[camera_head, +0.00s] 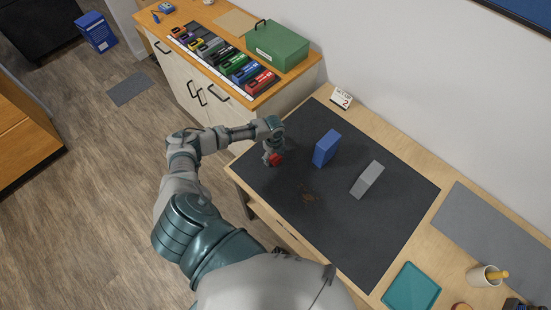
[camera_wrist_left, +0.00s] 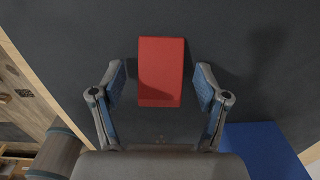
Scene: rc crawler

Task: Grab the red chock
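The red chock (camera_wrist_left: 160,72) lies on the dark mat (camera_wrist_left: 60,25) between the two fingers of my left gripper (camera_wrist_left: 160,85) in the left wrist view. Gaps show on both sides of it, so the fingers are open around it and not visibly touching it. In the head view the red chock (camera_head: 276,159) is a small red patch, partly hidden by my left gripper (camera_head: 271,156) at the mat's left end. My right gripper is in neither view.
A blue block (camera_head: 326,148) stands right of the red chock, and a grey block (camera_head: 367,180) lies farther right. A small sign (camera_head: 341,97) stands at the mat's back edge. A teal tray (camera_head: 411,289) is at the front right. The mat's front middle is clear of blocks.

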